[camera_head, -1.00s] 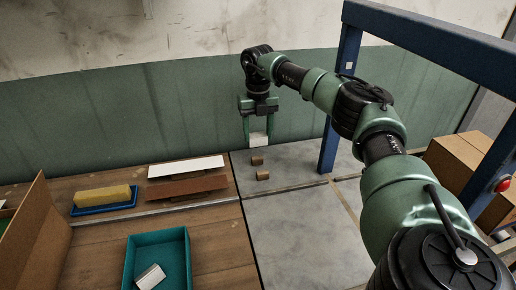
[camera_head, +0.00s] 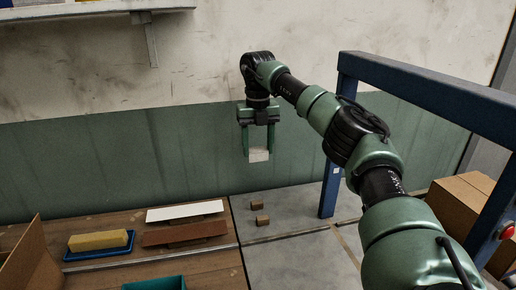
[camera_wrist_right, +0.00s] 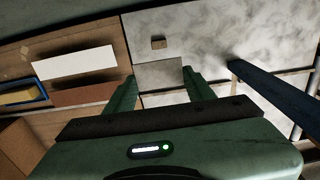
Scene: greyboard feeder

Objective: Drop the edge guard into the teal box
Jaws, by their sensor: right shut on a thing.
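My right gripper (camera_head: 259,148) is shut on a pale grey-white piece, the edge guard (camera_head: 259,155), held between its fingertips and hanging high above the grey surface. In the right wrist view the edge guard (camera_wrist_right: 160,76) shows between the two green fingers. The teal box (camera_head: 155,284) is at the bottom edge of the head view, mostly cut off, so its inside is hidden. It is well to the lower left of the gripper. My left gripper is not in view.
Two small brown blocks (camera_head: 262,220) lie on the grey surface (camera_head: 290,255). A white strip (camera_head: 185,211), a brown strip (camera_head: 184,233) and a yellow block (camera_head: 98,240) in a blue tray (camera_head: 70,256) lie on the wooden table. A blue frame post (camera_head: 330,190) stands right of the gripper.

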